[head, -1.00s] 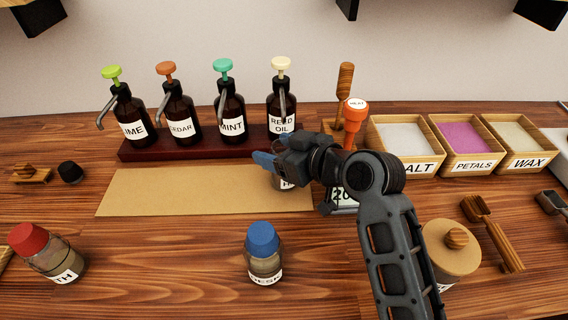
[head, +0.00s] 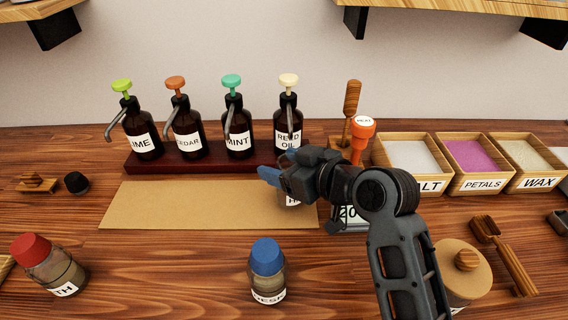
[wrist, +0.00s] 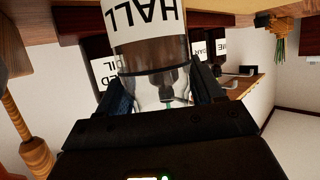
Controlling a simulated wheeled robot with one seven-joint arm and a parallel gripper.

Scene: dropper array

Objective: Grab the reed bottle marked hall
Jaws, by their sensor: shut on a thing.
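The reed bottle marked HALL (wrist: 155,50) is clear glass with a white label and shows upside down in the wrist view. My gripper (wrist: 160,88) is shut on it, with a finger on each side of the glass. In the head view my gripper (head: 272,177) is over the right part of the tan mat (head: 190,205). There only a small piece of the bottle (head: 293,199) with its label shows below the gripper; the rest is hidden. I cannot tell whether it touches the mat.
A blue-capped bottle (head: 268,270) stands in front and a red-capped bottle (head: 48,265) at front left. Several pump bottles stand on a dark red rack (head: 190,165) behind the mat. An orange-topped stamp (head: 362,127) and wooden boxes (head: 410,160) are at right.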

